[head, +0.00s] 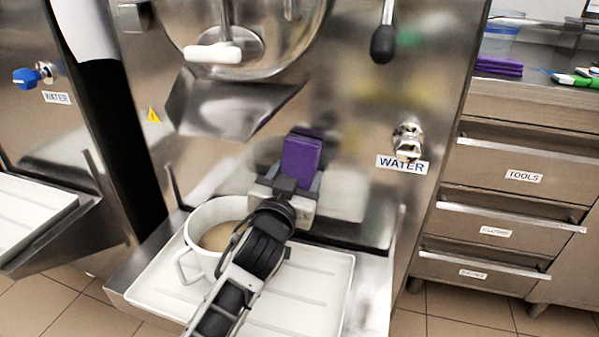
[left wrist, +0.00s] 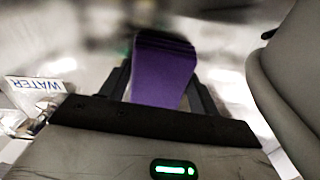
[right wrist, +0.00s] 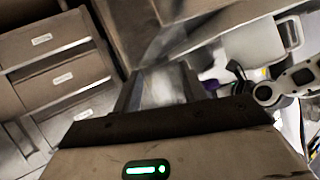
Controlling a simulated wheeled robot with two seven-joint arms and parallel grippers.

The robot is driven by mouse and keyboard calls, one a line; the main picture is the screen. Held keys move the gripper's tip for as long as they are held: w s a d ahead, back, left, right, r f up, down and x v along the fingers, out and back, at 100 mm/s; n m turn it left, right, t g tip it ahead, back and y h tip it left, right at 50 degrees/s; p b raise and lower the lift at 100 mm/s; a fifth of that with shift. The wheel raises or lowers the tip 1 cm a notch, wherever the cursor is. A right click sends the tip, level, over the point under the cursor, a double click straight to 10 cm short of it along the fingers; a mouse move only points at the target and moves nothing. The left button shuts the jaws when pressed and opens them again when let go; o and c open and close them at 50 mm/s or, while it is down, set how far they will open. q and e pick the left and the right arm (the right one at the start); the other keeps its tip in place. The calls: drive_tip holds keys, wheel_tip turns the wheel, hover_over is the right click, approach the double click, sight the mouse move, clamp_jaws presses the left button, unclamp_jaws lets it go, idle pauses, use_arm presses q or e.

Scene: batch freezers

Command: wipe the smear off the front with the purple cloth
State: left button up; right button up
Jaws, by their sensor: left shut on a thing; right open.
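The purple cloth (head: 301,157) is a folded block between the fingers of my left gripper (head: 291,183), which is shut on it. It stands up in front of the steel machine front (head: 345,125), below and right of the chute. In the left wrist view the cloth (left wrist: 163,72) fills the gap between the fingers. I cannot tell whether it touches the steel. A faint yellowish patch (head: 372,98) shows on the front, above and right of the cloth; I cannot tell smear from reflection. My right gripper (right wrist: 158,88) is open and empty, and out of the head view.
A white pot (head: 201,228) with tan contents stands on the white drip tray (head: 318,285), beside my left arm. A metal tap (head: 407,138) with a WATER label sticks out at right. The chute (head: 225,105) juts out above. More purple cloths (head: 499,66) lie on the drawer counter.

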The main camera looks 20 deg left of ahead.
sight(292, 175)
use_arm(q)
drive_tip(key=shift+s+d+f+n, duration=0.1)
drive_tip(key=shift+d+n, duration=0.1)
drive_tip(key=shift+d, duration=0.3)
drive_tip(key=shift+s+d+f+n, duration=0.1)
drive_tip(key=shift+d+n, duration=0.1)
drive_tip(key=shift+d, duration=0.25)
drive_tip(key=a, duration=0.1)
drive_tip(key=a+p, duration=0.1)
drive_tip(key=shift+w+a+f, duration=0.1)
drive_tip(key=shift+a+f, duration=0.1)
drive_tip(key=shift+a, duration=0.15)
drive_tip(key=shift+p, duration=0.3)
drive_tip(key=s, duration=0.1)
drive_tip(key=s+p, duration=0.1)
drive_tip(key=s, duration=0.1)
drive_tip(key=s+p, duration=0.1)
drive_tip(key=shift+s+a+r, duration=0.15)
drive_tip(key=shift+r, duration=0.2)
drive_tip(key=shift+s+p, duration=0.35)
drive_tip(key=shift+s, duration=0.45)
drive_tip(key=shift+r, duration=0.1)
